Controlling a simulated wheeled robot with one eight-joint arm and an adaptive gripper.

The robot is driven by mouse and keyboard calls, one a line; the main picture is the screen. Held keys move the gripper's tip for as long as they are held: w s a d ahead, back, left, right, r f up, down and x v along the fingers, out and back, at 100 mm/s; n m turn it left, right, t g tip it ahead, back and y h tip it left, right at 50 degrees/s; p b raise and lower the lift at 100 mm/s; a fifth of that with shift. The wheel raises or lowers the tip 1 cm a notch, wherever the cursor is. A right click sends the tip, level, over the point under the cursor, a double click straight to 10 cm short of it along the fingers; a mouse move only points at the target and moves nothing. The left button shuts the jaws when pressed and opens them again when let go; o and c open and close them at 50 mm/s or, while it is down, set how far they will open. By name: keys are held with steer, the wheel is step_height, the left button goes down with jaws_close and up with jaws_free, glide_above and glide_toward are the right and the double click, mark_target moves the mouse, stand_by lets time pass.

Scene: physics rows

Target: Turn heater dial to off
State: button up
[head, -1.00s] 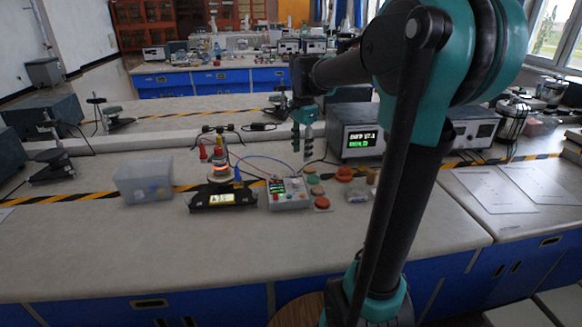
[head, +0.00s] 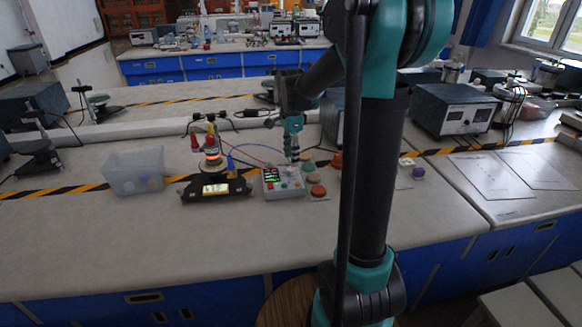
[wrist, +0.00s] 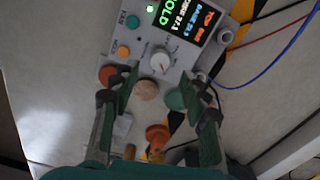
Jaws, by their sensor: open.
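The heater control box (head: 281,184) is a small grey box on the bench with a lit screen and buttons. In the wrist view its white round dial (wrist: 161,62) has a pointer line, beside an orange button (wrist: 123,51) and below the screen (wrist: 193,27). A glowing heater (head: 212,157) stands left of the box. My gripper (wrist: 163,85) is open and empty, its fingers spread on either side below the dial, apart from it. In the head view my gripper (head: 292,150) hangs just above the back right of the box; the dial is not clear there.
Several coloured discs lie right of the box, including a red one (head: 318,191) and an orange one (wrist: 157,136). A clear bin (head: 134,172) stands at the left. Wires run behind the box. The bench front is clear.

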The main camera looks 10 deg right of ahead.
mark_target(291, 169)
steer(key=shift+f, duration=2.5)
steer(key=shift+c, duration=0.6)
jaws_close()
